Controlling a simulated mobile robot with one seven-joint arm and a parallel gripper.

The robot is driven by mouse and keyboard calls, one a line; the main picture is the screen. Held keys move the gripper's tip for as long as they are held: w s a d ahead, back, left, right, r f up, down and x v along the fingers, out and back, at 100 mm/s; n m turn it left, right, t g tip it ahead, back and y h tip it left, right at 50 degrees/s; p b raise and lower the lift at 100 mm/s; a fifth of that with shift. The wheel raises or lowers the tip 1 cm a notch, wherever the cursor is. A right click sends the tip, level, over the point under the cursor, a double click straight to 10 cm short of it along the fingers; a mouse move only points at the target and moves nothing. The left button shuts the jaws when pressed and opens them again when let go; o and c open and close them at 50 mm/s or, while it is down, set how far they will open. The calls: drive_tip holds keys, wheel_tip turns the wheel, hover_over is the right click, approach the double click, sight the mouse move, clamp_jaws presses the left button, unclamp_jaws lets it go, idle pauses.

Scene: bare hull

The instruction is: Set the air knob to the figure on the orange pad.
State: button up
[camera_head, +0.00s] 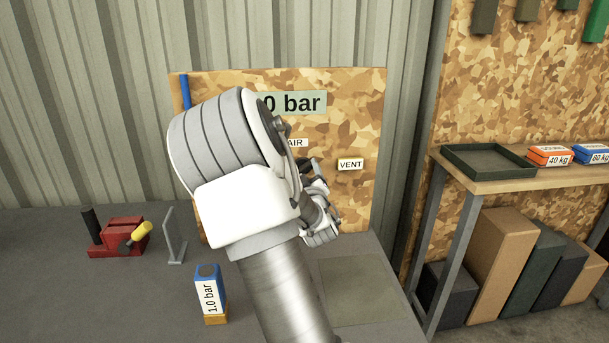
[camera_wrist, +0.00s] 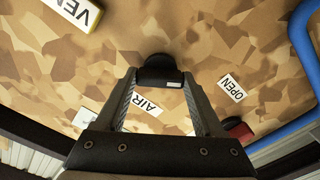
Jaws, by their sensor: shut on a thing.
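The black air knob (camera_wrist: 160,68) sits on the camouflage-patterned board, with a small white mark on its near edge. My gripper (camera_wrist: 160,82) is shut on it, one finger on each side; the AIR label (camera_wrist: 148,106) shows between the fingers. In the head view my arm hides most of the gripper (camera_head: 312,170) and knob. The green display (camera_head: 300,103) on the board ends in "0 bar"; its leading figure is hidden behind my arm. A small upright blue block with an orange lower part (camera_head: 215,319) stands on the bench, its white label reading "1.0 bar".
A VENT label (camera_head: 350,164) is on the board to the right. The wrist view shows an OPEN label (camera_wrist: 232,88), a blue pipe (camera_wrist: 305,45) and a red part (camera_wrist: 238,130). A red device with a yellow handle (camera_head: 118,237) and a grey stand (camera_head: 174,240) are on the bench's left.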

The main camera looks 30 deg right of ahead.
drive_tip(key=n+b, duration=0.4)
drive_tip(key=n, duration=0.6)
drive_tip(key=shift+n, duration=0.4)
idle(0.4)
drive_tip(key=o, duration=1.4)
drive_tip(key=b+v, duration=0.9)
drive_tip(key=v, duration=0.8)
drive_tip(key=shift+s+a+b, duration=0.1)
drive_tip(key=shift+s+b, duration=0.05)
drive_tip(key=shift+b, duration=0.25)
